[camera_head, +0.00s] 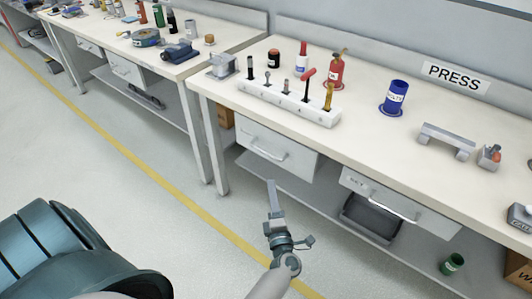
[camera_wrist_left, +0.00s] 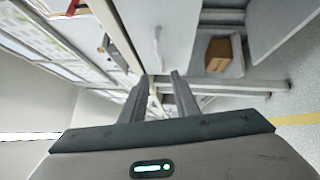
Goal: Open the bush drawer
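Two grey drawers hang under the bench marked PRESS. The left drawer (camera_head: 276,148) has a bar handle and looks shut. The right drawer (camera_head: 400,203) also has a bar handle and carries a small label, too small to read with certainty. I cannot tell from the lettering which is the bush drawer. My left gripper (camera_head: 272,193) is in front of and below the left drawer, apart from it. In the left wrist view its two fingers (camera_wrist_left: 160,85) are spread with nothing between them. A drawer front with a handle (camera_wrist_left: 157,45) shows beyond them. My right gripper is not in view.
The press bench (camera_head: 350,125) carries a white tool block (camera_head: 288,103), a blue cup (camera_head: 396,97) and a red bottle (camera_head: 337,72). A grey bin (camera_head: 370,217) sits below the right drawer. A green cup (camera_head: 452,264) stands low at right. Floor before the bench is clear.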

